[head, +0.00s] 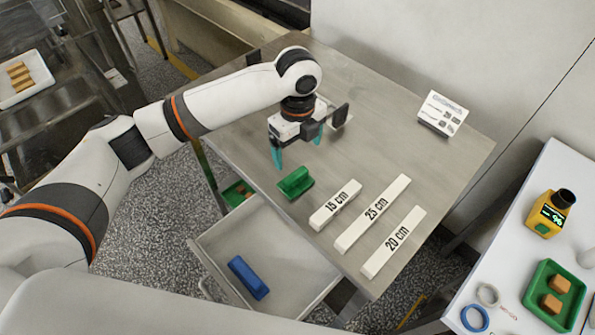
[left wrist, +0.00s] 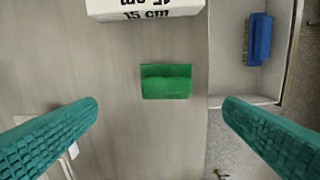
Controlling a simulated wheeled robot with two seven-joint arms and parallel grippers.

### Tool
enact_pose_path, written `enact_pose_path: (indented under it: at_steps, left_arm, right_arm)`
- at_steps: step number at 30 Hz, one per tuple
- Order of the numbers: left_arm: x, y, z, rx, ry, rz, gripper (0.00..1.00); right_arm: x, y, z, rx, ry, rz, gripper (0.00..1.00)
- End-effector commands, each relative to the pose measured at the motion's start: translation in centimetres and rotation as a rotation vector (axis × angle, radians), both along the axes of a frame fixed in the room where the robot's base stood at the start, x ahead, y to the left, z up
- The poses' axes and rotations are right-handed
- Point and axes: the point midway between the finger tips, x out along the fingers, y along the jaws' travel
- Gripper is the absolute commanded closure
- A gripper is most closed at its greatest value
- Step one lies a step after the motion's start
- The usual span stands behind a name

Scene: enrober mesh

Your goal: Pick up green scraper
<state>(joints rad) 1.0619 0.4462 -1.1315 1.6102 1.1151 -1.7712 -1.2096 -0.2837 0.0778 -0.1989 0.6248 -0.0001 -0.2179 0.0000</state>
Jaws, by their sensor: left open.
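The green scraper (head: 295,183) lies on the steel table (head: 400,150), near the table's left edge above the open drawer. In the left wrist view the green scraper (left wrist: 166,82) shows ahead of and between the two teal fingers, apart from both. My left gripper (head: 298,150) is open and empty, pointing down above the table, just behind the scraper in the head view. Its fingers also show in the left wrist view (left wrist: 160,125). My right gripper is not in view.
White blocks marked 15 cm (head: 335,205), 25 cm (head: 372,214) and 20 cm (head: 393,242) lie right of the scraper. An open drawer (head: 215,243) holds a blue brush (head: 248,278). A white sign (head: 441,114) stands at the back right. A side table (head: 535,210) is at right.

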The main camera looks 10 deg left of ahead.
Motion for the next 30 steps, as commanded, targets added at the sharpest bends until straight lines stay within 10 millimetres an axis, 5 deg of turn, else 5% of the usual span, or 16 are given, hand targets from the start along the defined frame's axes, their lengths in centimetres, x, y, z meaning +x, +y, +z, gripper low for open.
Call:
enact_pose_path:
  at_steps: [7, 18, 30]
  left_arm:
    - [-0.1, 0.0, -3.6, 0.001, 0.001, 0.001, 0.09]
    - [-0.9, 0.4, -7.6, 0.002, 0.002, 0.002, 0.09]
    - [-0.8, 0.3, -9.4, 0.000, -0.001, 0.000, 0.09]
  right_arm:
    - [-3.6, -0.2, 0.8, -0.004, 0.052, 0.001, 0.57]
    - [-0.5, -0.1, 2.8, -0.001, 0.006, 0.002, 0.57]
    - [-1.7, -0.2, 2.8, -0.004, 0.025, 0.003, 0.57]
